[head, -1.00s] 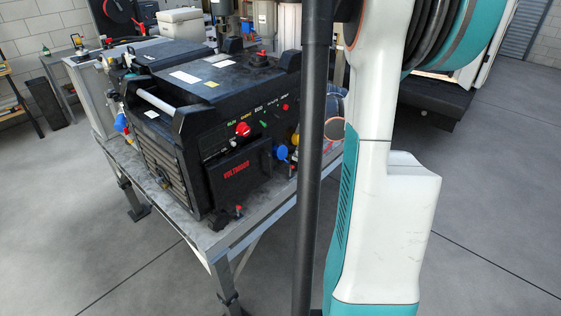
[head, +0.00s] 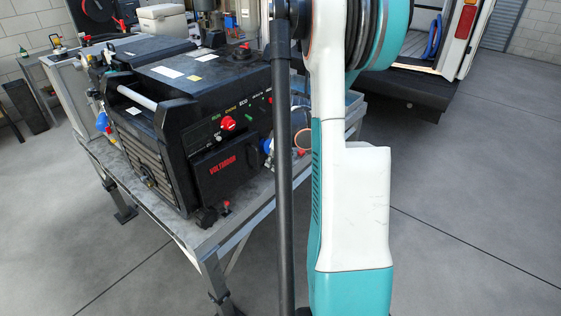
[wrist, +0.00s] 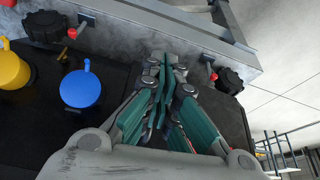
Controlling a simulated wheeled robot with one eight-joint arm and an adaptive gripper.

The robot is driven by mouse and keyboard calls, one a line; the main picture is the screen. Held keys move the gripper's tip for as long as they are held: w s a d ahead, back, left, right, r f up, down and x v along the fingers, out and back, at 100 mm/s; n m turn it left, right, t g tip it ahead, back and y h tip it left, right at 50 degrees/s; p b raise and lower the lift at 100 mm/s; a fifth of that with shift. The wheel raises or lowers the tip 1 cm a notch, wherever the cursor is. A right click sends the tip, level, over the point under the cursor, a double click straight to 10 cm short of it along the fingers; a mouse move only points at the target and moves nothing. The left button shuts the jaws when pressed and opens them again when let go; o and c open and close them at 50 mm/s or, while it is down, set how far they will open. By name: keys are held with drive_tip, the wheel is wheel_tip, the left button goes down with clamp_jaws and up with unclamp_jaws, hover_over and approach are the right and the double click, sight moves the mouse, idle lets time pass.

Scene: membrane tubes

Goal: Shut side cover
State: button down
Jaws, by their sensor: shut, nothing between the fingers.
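The side cover (head: 220,170) is a dark panel with red lettering on the lower front of the black generator (head: 195,90) in the head view. It sits nearly flat against the front face; I cannot tell whether it is fully shut. My gripper (wrist: 164,66) shows in the wrist view with its teal-sided fingers shut and empty. It is in front of the generator's dark face, to the right of the blue socket cap (wrist: 82,89). The fingers hide part of the dark surface behind them, and contact is unclear. In the head view the gripper is not visible.
The generator stands on a grey metal bench (head: 205,238), whose edge shows at the top of the wrist view. A yellow socket cap (wrist: 12,70) and black knobs (wrist: 229,79) are near the gripper. A van (head: 430,60) stands behind my arm. The floor at right is clear.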

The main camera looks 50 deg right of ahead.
drive_tip(key=shift+w+a, duration=0.2)
drive_tip(key=shift+w, duration=1.05)
drive_tip(key=shift+w+d+r, duration=0.1)
drive_tip(key=shift+w+d, duration=0.15)
drive_tip(key=shift+w, duration=0.35)
drive_tip(key=shift+w+d, duration=0.2)
drive_tip(key=shift+w, duration=0.4)
